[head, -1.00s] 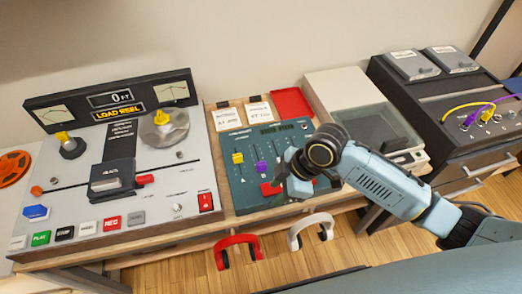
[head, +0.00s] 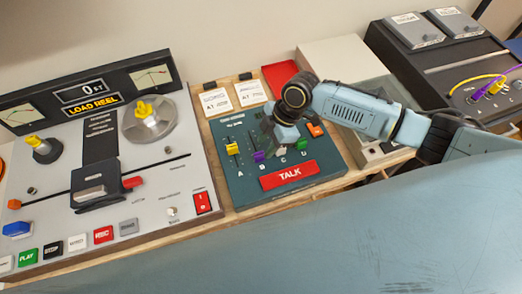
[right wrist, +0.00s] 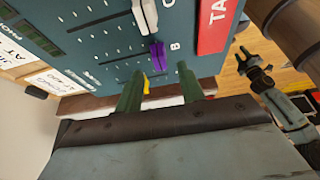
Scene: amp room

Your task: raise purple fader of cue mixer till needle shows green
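The teal cue mixer (head: 222,176) has a yellow fader (head: 232,149) on A, a purple fader (head: 258,156) on B, and white, green and orange ones further right. My right gripper (head: 278,132) hangs over the mixer's upper middle; its fingertips are hidden in the head view. In the right wrist view its two green fingers (right wrist: 160,92) are apart and empty. The purple fader (right wrist: 158,55) shows just beyond the gap between them, and the yellow fader (right wrist: 146,86) shows between them. Two needle meters (head: 150,77) sit on the tape machine; the needle colours are too small to read. My left gripper (right wrist: 256,68) shows small in the right wrist view.
A red TALK button (head: 288,176) lies below the faders. The tape machine (head: 185,200) stands left of the mixer. Paper cards (head: 250,92) and a red tray (head: 280,76) lie behind it. A black patch unit (head: 400,75) with cables stands at the right.

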